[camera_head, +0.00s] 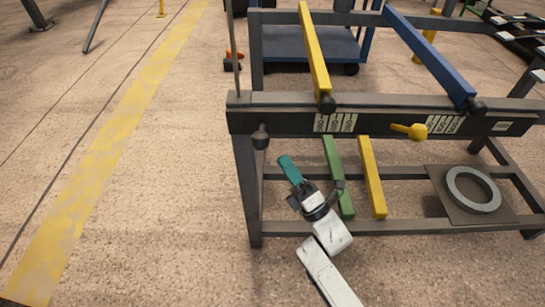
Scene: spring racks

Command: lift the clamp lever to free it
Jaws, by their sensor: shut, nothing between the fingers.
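A small yellow lever (410,131) with a rounded knob end sticks out from the dark front beam of the rack; it looks like the clamp lever. A dark round knob (260,137) hangs at the beam's left end. My gripper (285,163) shows as a teal end on my white arm, low in front of the rack's left part. It is shut and empty, below and right of the dark knob and well left of and below the yellow lever. It appears apart from both. The finger detail is too small to see.
The dark metal rack (245,195) carries a yellow bar (315,50) and a blue bar (432,57) on top. Green (333,160) and yellow (370,175) bars lean below. A grey ring (472,189) lies on the lower plate.

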